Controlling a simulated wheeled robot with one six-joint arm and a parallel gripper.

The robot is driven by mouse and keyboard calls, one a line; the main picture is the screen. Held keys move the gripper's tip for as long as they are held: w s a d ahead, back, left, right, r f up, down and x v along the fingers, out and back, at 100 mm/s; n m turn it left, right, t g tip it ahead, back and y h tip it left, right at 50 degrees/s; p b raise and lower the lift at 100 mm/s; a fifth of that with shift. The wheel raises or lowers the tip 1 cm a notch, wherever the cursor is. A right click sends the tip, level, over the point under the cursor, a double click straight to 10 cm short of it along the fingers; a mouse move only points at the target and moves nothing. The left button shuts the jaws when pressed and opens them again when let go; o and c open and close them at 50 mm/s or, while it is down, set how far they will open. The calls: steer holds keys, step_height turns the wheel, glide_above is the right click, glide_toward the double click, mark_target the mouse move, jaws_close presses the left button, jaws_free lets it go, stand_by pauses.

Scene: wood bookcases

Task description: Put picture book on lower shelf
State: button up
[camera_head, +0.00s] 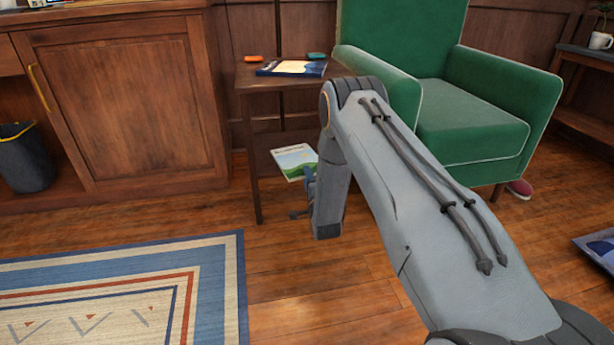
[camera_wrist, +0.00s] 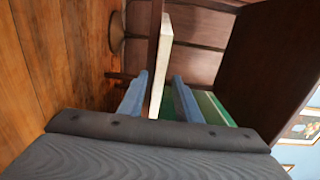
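The picture book (camera_head: 294,161), with a green, white and pale blue cover, lies slightly slanted at the lower shelf of the small dark wood side table (camera_head: 258,95). In the wrist view its pale edge (camera_wrist: 161,65) runs between the two blue-grey fingers of my gripper (camera_wrist: 160,85). A narrow gap shows on each side of the book, so my gripper looks open around it. In the head view my gripper (camera_head: 308,188) is at the book's near right side, partly hidden by my arm. How much of the book rests on the shelf is hard to see.
Another book (camera_head: 291,68) and orange and green small items lie on the tabletop. A green armchair (camera_head: 465,130) stands close on the right. A wooden cabinet (camera_head: 125,100) and a dark bin (camera_head: 22,157) are left. Open floor and a striped rug (camera_head: 130,290) lie in front.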

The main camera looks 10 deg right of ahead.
steer(key=s+p, duration=0.5)
steer(key=s, duration=0.6)
steer(key=w+a+r+n+g+y, duration=0.1)
steer(key=a+r+n+g, duration=0.15)
steer(key=a+r, duration=0.3)
steer(key=w+a+r+n+g+y, duration=0.1)
steer(key=w+a+r+n+g, duration=0.2)
steer(key=a, duration=0.4)
steer(key=s+a+r+n+g+y, duration=0.1)
steer(key=s+a+r+n+g, duration=0.3)
steer(key=s+a+r+n, duration=0.5)
steer(key=s+a+r+n+g, duration=0.2)
steer(key=s+r, duration=0.3)
steer(key=s, duration=0.7)
steer(key=s+a+r+n+g, duration=0.25)
steer(key=s+r, duration=0.25)
steer(key=s, duration=0.7)
steer(key=s+d+r+n+g, duration=0.2)
steer(key=s+n, duration=0.1)
steer(key=s, duration=0.7)
steer(key=s+d+r+n+g+h, duration=0.1)
steer(key=s+d+r+n+g, duration=0.1)
steer(key=s, duration=0.8)
steer(key=shift+s+d+r+n, duration=0.35)
steer(key=shift+d+r+n, duration=0.1)
steer(key=shift+n, duration=0.15)
steer(key=shift+r, duration=0.15)
steer(key=shift+r+p, duration=0.45)
steer(key=shift+p, duration=0.15)
